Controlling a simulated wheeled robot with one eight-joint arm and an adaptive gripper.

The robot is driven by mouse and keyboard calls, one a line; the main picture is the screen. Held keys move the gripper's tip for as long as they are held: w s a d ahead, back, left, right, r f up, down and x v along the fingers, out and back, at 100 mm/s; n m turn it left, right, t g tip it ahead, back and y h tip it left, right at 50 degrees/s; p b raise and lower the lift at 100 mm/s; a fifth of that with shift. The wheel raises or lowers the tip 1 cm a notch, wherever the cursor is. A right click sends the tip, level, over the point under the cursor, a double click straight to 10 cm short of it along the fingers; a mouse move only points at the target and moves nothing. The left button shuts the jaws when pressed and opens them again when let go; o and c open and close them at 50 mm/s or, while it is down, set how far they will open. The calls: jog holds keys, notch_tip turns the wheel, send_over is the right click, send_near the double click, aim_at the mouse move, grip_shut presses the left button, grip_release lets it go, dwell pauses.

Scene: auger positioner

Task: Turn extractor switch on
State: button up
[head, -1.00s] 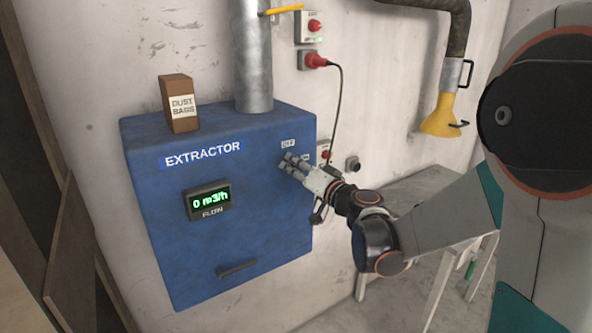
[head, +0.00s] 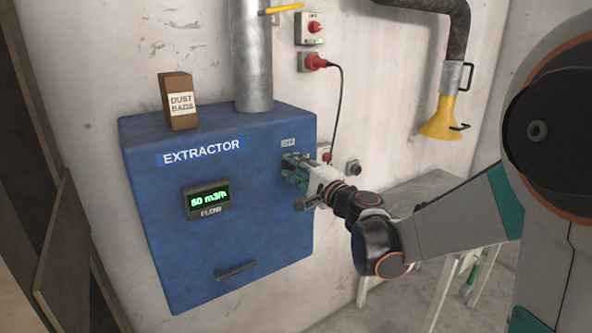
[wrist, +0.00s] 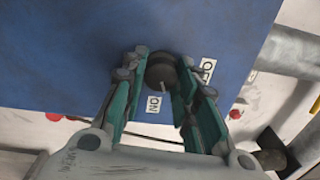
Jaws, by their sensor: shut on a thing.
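The blue extractor box (head: 190,250) hangs on the wall, with a lit flow display (head: 208,201) that seems to read 50 or 60 m3/h. The extractor switch (wrist: 161,70) is a dark round knob on the box, with a pale mark on its near side. An OFF label (wrist: 207,70) is right of it and an ON label (wrist: 154,104) just below it in the wrist view; the mark lies on the ON side. My gripper (head: 291,168) is at the box's right part; in the wrist view its fingers (wrist: 160,78) are shut on the knob. The head view hides the knob.
A dust bags box (head: 180,103) stands on the extractor beside a metal duct (head: 253,60). A red plug (head: 314,62) with a hanging cable and a yellow nozzle (head: 441,118) are on the wall. A grey table (head: 425,188) stands behind my arm.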

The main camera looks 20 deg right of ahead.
jog(key=shift+w+m, duration=0.1)
jog(key=shift+m, duration=2.3)
jog(key=o, duration=1.1)
jog(key=shift+c, duration=0.2)
jog(key=v, duration=1.2)
jog(key=shift+a, duration=0.15)
